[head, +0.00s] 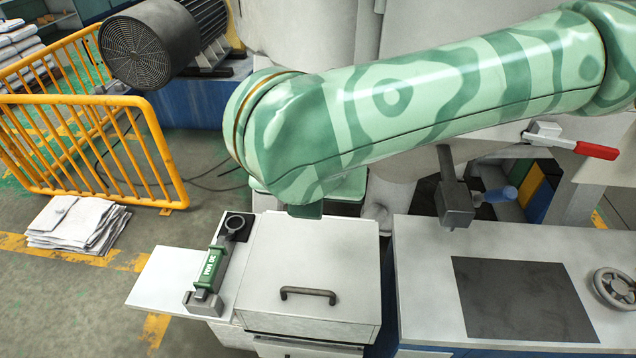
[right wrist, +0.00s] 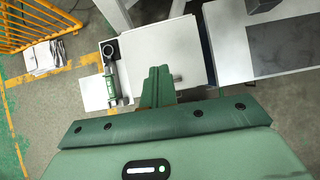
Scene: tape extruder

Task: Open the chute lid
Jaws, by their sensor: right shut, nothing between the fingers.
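The chute lid (head: 310,255) is a light grey, flat square panel with a dark bar handle (head: 308,292) along its front edge. It lies flat on its white box, closed. In the right wrist view the lid (right wrist: 165,48) is ahead of my right gripper (right wrist: 157,84), whose green fingers are shut together with nothing between them. The fingers overlap the lid's near part in that view, and a short bit of the handle (right wrist: 177,78) shows just right of them. My left gripper is not in view.
A workbench (head: 425,265) with a dark plate and a handwheel (head: 615,287) is to the right. Yellow railing (head: 85,150) and stacked sheets (head: 77,222) are further left.

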